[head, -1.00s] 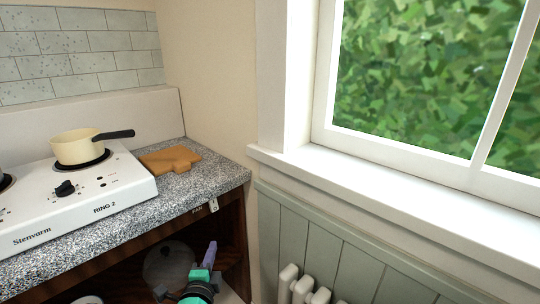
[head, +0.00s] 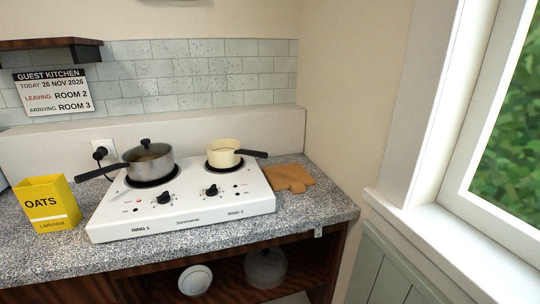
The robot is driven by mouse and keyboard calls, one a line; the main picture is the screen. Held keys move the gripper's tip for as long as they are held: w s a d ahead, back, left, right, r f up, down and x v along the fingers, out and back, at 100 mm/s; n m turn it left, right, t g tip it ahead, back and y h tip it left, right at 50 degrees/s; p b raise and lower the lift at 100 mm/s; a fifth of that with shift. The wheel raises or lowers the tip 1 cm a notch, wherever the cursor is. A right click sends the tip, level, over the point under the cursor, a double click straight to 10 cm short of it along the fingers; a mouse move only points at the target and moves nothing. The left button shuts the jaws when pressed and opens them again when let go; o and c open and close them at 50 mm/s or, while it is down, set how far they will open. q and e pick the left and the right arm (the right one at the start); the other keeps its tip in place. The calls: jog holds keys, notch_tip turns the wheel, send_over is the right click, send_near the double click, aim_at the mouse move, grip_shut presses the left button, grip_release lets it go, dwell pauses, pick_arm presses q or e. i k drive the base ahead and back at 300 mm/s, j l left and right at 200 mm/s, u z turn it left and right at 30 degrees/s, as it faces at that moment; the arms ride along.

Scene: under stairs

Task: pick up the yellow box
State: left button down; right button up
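The yellow box (head: 49,204) stands upright on the speckled worktop at the left of the head view. It is marked "OATS" on its front and its top looks open. It is left of the white hob, with a narrow strip of worktop between them. Neither of my grippers shows in the head view now.
The white two-ring hob (head: 180,205) bears a grey pan (head: 149,166) and a cream pan (head: 223,153). The grey pan's handle reaches left, near the box. A dark shelf (head: 50,44) hangs above left.

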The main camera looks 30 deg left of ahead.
aim_at(48, 201)
jog(key=u, duration=2.65)
jog(key=j+z, duration=0.15)
jog(key=z, duration=0.25)
jog(key=j+z, duration=0.15)
jog(key=z, duration=0.25)
jog(key=j+z, duration=0.15)
jog(key=z, duration=0.25)
jog(key=j+z, duration=0.15)
jog(key=z, duration=0.2)
